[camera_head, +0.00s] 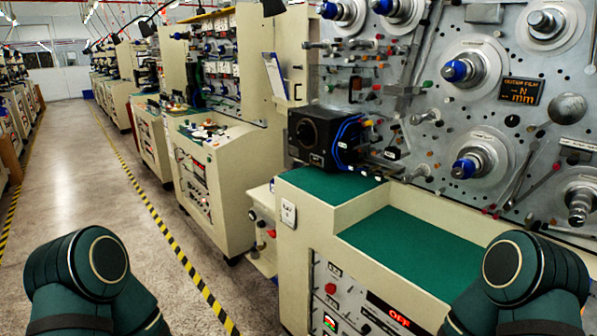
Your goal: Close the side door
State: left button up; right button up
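A tall beige panel (294,48) stands upright at the left side of the near winding machine, beside its grey spindle plate (440,40). It may be the side door. A small dark handle-like part shows on it, low down. I cannot tell for sure whether it is open or shut. My two dark green arms show at the bottom left and bottom right corners, well apart from the panel. Neither gripper is in view.
The near machine has a green-topped beige cabinet (420,245) with a red OFF display. A black box (318,135) sits on its upper ledge. More machines line the left side of it. A grey aisle (100,190) with yellow-black floor tape is clear at the left.

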aim_at(291, 26)
jog(key=i+j, duration=0.9)
jog(key=i, duration=0.35)
jog(key=i+z, duration=0.15)
jog(key=i, duration=0.3)
jog(key=i+j+u, duration=0.25)
jog(key=i+j, duration=0.25)
